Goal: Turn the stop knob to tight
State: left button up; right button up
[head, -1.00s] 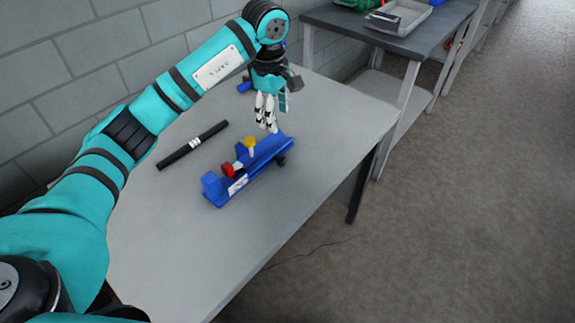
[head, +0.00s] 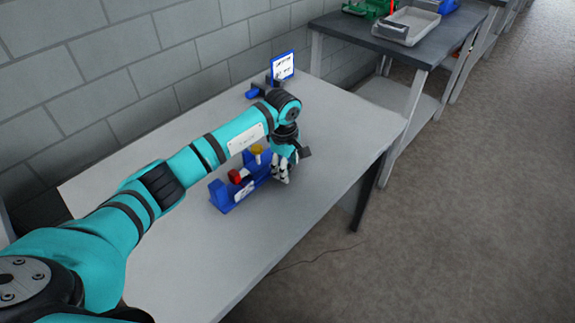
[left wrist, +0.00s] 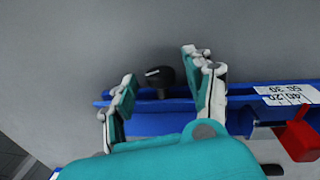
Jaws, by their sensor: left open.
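The blue crimper fixture (head: 219,198) stands on the table, partly hidden by my left arm. It has a red part (head: 235,176), a yellow part (head: 257,149) and a white number label, which also shows in the left wrist view (left wrist: 287,93). The stop knob (left wrist: 160,79) is black with a small white mark and sticks out from the fixture's side. My left gripper (head: 281,173) is at the fixture's right end. In the left wrist view its open fingers (left wrist: 163,76) lie either side of the knob, with gaps showing. My right gripper is out of view.
The grey table (head: 290,225) is clear in front of the fixture. A blue-framed sign (head: 282,66) stands at the back against the brick wall. A second table with a grey tray (head: 408,25) and bins stands farther right.

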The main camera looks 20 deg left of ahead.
pick_arm(q)
jog(key=shift+f, duration=0.15)
grip_shut()
jog(key=g+b, duration=0.1)
jog(key=b, duration=0.1)
jog(key=shift+w+d+f+g+y+b, duration=0.1)
jog(key=shift+w+f+g+y+b, duration=0.1)
jog(key=shift+g+y+b, duration=0.15)
jog(key=shift+r+g+b, duration=0.15)
jog(key=shift+g+b, duration=0.15)
jog(key=shift+g, duration=0.15)
jog(key=shift+s, duration=0.1)
jog(key=shift+c, duration=0.2)
grip_release()
jog(key=shift+o, duration=0.2)
jog(key=shift+r, duration=0.1)
notch_tip(320, 180, up, 12)
jog(key=w, duration=0.1)
jog(key=shift+w+d, duration=0.3)
jog(key=shift+d, duration=0.05)
